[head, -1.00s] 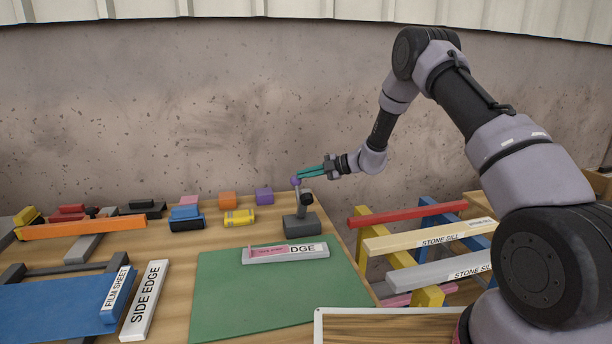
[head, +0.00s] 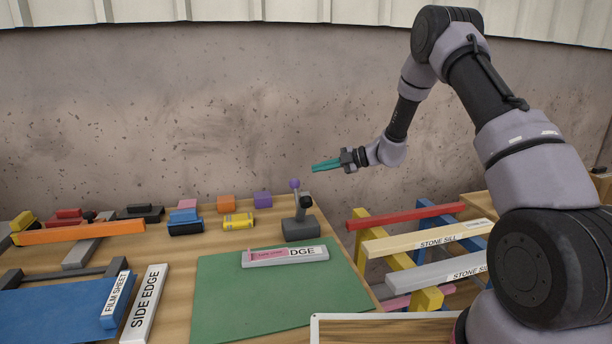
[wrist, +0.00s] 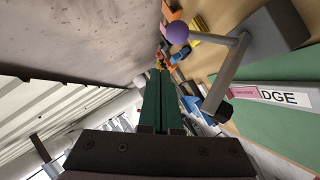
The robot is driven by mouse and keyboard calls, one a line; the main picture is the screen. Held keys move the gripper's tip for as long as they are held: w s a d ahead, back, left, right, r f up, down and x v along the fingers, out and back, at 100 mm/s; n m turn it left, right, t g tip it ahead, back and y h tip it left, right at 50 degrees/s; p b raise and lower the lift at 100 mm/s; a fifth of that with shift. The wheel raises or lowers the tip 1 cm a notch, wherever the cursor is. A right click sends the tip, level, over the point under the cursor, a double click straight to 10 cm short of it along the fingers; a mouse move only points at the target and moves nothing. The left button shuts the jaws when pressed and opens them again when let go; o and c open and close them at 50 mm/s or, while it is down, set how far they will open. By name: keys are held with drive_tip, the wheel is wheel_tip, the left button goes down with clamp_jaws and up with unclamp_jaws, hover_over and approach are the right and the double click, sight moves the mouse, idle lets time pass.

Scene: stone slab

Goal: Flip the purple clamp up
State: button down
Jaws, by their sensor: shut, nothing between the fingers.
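The clamp (head: 301,228) stands on the table behind the green mat. It has a grey block base, a grey upright lever, a dark knob on its side and a purple ball (head: 295,184) at the lever's top. The lever stands almost upright, leaning slightly left. In the wrist view the purple ball (wrist: 177,33) and grey lever (wrist: 227,72) lie to the right of my fingers. My gripper (head: 314,167) has teal fingers, shut and empty. It hovers above and to the right of the ball, apart from it in the wrist view.
A green mat (head: 240,295) carries a labelled grey bar (head: 285,256) in front of the clamp. A purple block (head: 262,199), an orange block (head: 226,203) and a yellow cylinder (head: 238,221) sit left. A rack of coloured bars (head: 410,213) stands right. Space above the table is clear.

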drive_tip(key=v, duration=0.2)
drive_tip(key=r+v, duration=0.1)
drive_tip(key=v, duration=0.2)
drive_tip(key=shift+d, duration=0.15)
drive_tip(key=s+d+r+n+g+h, duration=0.1)
drive_tip(key=s+d+r+n+h, duration=0.1)
drive_tip(key=s+r+n, duration=0.7)
drive_tip(key=s+d+r+n+h, duration=0.3)
drive_tip(key=s+r+n, duration=0.5)
drive_tip(key=r+n, duration=0.15)
drive_tip(key=s+d+r+n+t+h, duration=0.2)
drive_tip(key=s+d+n, duration=0.3)
drive_tip(key=s+n, duration=0.5)
drive_tip(key=s+d+r+n+t+h, duration=0.3)
drive_tip(key=s+d+n, duration=0.3)
drive_tip(key=s+n, duration=0.5)
drive_tip(key=shift+d+r+n+h, duration=0.35)
drive_tip(key=shift+r+n+h, duration=0.15)
drive_tip(key=shift+h, duration=0.4)
